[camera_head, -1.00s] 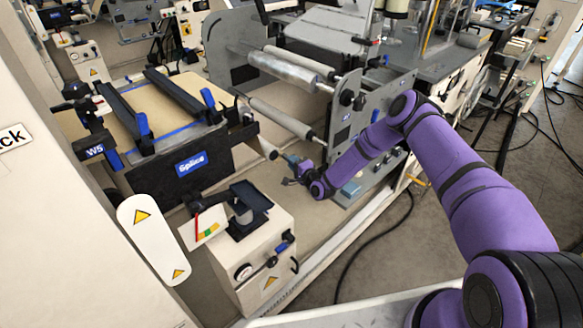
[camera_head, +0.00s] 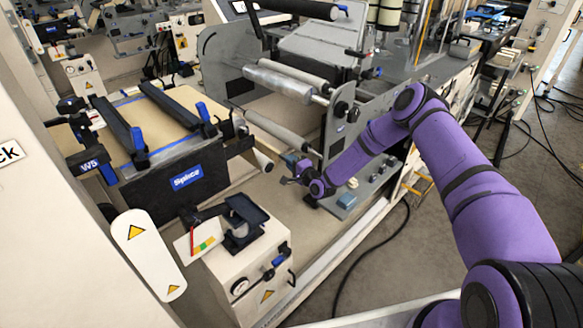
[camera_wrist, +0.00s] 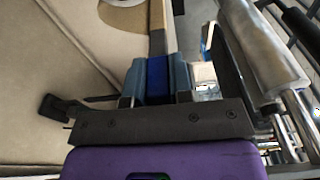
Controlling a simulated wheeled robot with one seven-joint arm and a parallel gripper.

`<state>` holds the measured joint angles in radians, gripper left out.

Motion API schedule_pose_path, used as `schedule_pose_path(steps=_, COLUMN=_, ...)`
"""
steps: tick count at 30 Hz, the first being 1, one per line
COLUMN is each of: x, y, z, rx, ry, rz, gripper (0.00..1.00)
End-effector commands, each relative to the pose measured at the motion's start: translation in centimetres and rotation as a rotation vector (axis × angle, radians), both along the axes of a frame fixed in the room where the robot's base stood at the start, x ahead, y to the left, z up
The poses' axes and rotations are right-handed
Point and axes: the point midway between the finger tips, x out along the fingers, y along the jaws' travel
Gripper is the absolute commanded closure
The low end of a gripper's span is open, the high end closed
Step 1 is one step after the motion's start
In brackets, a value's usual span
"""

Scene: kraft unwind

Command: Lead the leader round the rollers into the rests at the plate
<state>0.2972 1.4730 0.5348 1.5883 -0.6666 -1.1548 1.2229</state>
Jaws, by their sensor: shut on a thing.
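My gripper (camera_wrist: 156,88) is shut on a blue piece (camera_wrist: 157,72), which sits between its two pads. A tan strip (camera_wrist: 157,42), apparently the leader, runs upward from this piece in the wrist view. In the head view my gripper (camera_head: 297,170) is low in the machine, just below the free end of the lower roller (camera_head: 276,131). The upper silver roller (camera_head: 278,84) lies above and behind it. The splice plate (camera_head: 150,118) is at the left, with two black bars across it. I cannot make out the rests clearly, and the leader is hard to see in the head view.
A grey side plate (camera_head: 345,112) stands beside my forearm. A metal roller (camera_wrist: 262,45) shows at the right in the wrist view. A cream cabinet (camera_head: 245,270) with a black stand on top is in front. Dark cable lies on the right floor.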

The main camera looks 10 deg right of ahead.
Motion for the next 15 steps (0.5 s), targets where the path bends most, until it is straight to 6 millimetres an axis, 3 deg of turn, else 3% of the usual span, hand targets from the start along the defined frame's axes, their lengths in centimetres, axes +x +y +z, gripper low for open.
schedule_pose_path(steps=15, x=0.1, y=-0.1, z=5.0, rx=0.001, ry=-0.002, rz=-0.001, gripper=1.00)
